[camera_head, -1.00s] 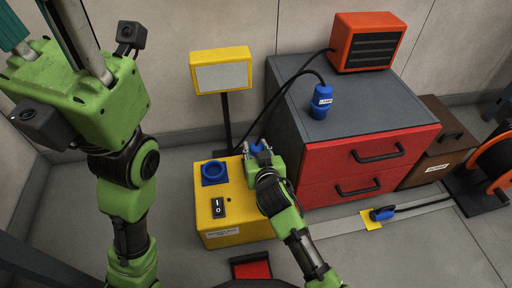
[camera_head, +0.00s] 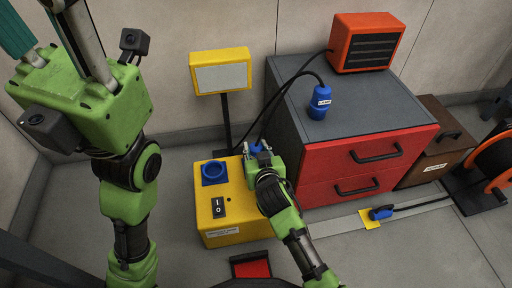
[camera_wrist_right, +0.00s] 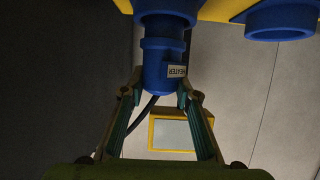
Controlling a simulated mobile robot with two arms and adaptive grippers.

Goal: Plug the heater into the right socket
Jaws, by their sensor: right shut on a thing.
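The heater's blue plug (camera_wrist_right: 160,72), labelled HEATER, is between the fingers of my right gripper (camera_wrist_right: 158,95). The right gripper, in the head view (camera_head: 258,158), is shut on it above the right side of the yellow socket box (camera_head: 238,208). In the wrist view the plug lines up with and meets the blue right socket (camera_wrist_right: 166,12); how deep it sits cannot be told. The left socket (camera_head: 214,172) is empty. The orange heater (camera_head: 365,42) stands on the grey cabinet. My left gripper (camera_head: 45,25) is at the top left, its fingertips cut off.
A second blue plug (camera_head: 320,102) stands on the cabinet (camera_head: 378,112). Another blue plug (camera_head: 382,213) lies on a yellow floor patch. A yellow-framed lamp (camera_head: 220,71) stands behind the box. A brown case (camera_head: 430,150) and cable reel (camera_head: 492,165) are at the right.

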